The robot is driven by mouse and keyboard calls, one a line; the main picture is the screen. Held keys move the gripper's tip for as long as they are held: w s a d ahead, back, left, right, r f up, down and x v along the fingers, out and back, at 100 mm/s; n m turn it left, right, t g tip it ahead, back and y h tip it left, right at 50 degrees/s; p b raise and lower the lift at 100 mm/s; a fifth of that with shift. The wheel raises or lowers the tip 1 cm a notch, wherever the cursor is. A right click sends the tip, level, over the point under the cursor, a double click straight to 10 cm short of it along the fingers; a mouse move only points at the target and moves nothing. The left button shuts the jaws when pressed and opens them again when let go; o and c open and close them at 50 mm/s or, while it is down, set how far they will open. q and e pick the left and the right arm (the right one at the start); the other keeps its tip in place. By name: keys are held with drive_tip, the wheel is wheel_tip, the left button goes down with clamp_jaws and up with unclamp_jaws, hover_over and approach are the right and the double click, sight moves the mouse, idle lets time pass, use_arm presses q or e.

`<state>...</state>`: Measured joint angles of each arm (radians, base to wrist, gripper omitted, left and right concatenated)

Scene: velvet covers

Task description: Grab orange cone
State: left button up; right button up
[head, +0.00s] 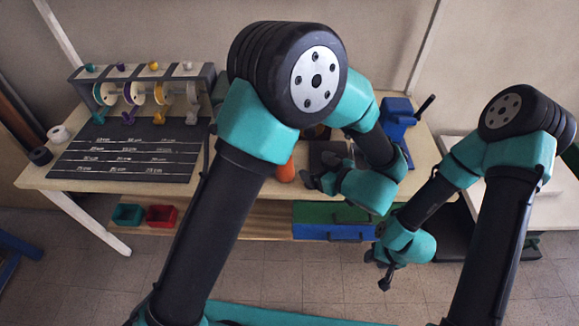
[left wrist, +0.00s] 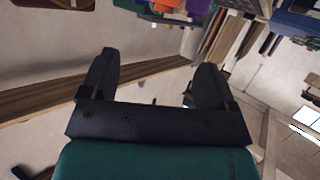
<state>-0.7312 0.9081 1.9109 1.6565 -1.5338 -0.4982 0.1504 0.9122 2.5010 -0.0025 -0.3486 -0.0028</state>
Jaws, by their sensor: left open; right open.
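An orange object (head: 286,170), which looks like the cone, stands near the front edge of the workbench in the head view. My left arm hides part of it, so its full shape cannot be seen. My left gripper (head: 317,172) is just to its right, open and apart from it. In the left wrist view the two dark fingers of my left gripper (left wrist: 152,72) are spread with nothing between them. My right gripper (head: 377,270) is open and empty, low in front of the bench at the right.
The workbench (head: 70,183) carries a dark marked mat (head: 130,165), a rack with coloured spools (head: 140,92) and a blue device (head: 398,118). Green (head: 128,214) and red (head: 161,215) bins and a blue box (head: 330,232) sit below. The floor in front is clear.

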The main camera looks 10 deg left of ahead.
use_arm(q)
drive_tip(key=s+d, duration=0.2)
drive_tip(key=shift+s+d+y, duration=0.15)
drive_tip(key=shift+d+y, duration=0.15)
drive_tip(key=shift+d, duration=0.05)
drive_tip(key=x, duration=1.2)
drive_tip(key=shift+a+f, duration=0.1)
drive_tip(key=shift+a, duration=0.05)
drive_tip(key=shift+x, duration=2.65)
drive_tip(key=shift+f, duration=0.1)
drive_tip(key=c, duration=1.3)
